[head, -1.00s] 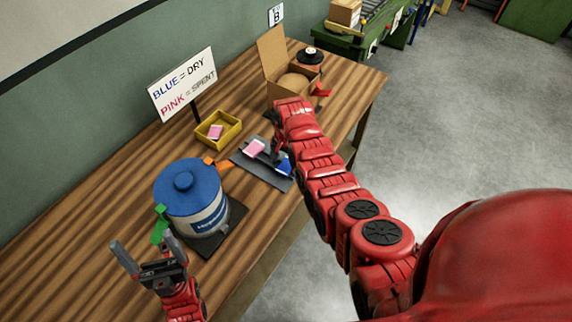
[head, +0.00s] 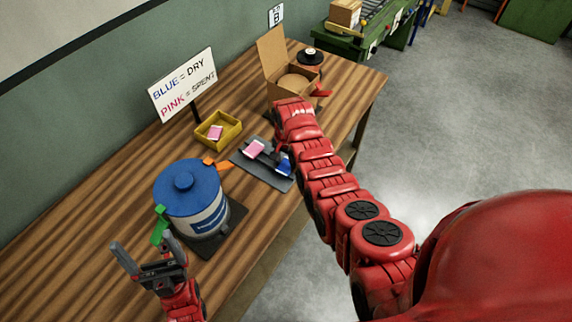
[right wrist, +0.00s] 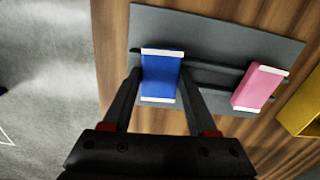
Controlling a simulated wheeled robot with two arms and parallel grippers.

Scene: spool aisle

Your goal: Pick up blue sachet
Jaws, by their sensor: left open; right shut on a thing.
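The blue sachet (right wrist: 161,76) with white end strips lies at the dark grey mat in the right wrist view. It also shows partly in the head view (head: 284,164), beside my right arm. My right gripper (right wrist: 158,82) is shut on the blue sachet, one finger at each side. Whether the sachet is off the mat I cannot tell. The dark grey mat (head: 262,176) also holds a pink sachet (head: 254,149). My left gripper (head: 146,252) is open and empty at the lower left, near the blue-lidded drum.
A blue-lidded drum (head: 190,200) with green and orange clips stands on the table. A yellow tray (head: 232,135) holds another pink sachet (head: 215,132). A sign (head: 182,84) and an open cardboard box (head: 273,57) stand behind. Bare wood lies at the left.

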